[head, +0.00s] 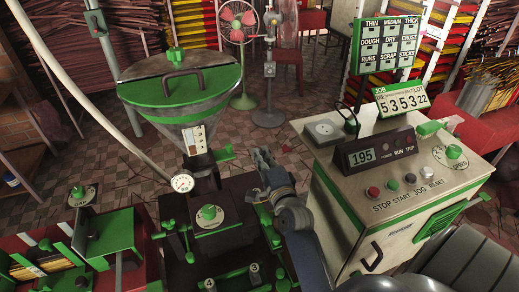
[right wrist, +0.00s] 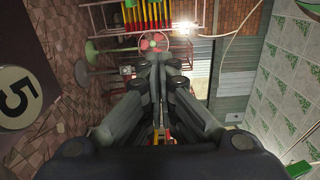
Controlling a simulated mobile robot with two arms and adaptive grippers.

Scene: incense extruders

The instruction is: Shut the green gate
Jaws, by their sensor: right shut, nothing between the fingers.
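A metal hopper with a green-rimmed lid (head: 180,88) stands left of centre. A small green piece (head: 223,153) juts out to the right of its lower cone; I cannot tell for certain whether this is the green gate. My right gripper (head: 264,158) is to the right of that green piece and apart from it, above the dark machine bed. In the right wrist view its fingers (right wrist: 149,58) are together with nothing between them. My left gripper is in neither view.
A control cabinet (head: 345,190) with buttons and a 195 display stands on the right. A dial gauge (head: 182,183) and a green knob (head: 209,212) are below the hopper. Two fans stand behind, one pink-bladed (head: 238,25). Tiled floor between them is open.

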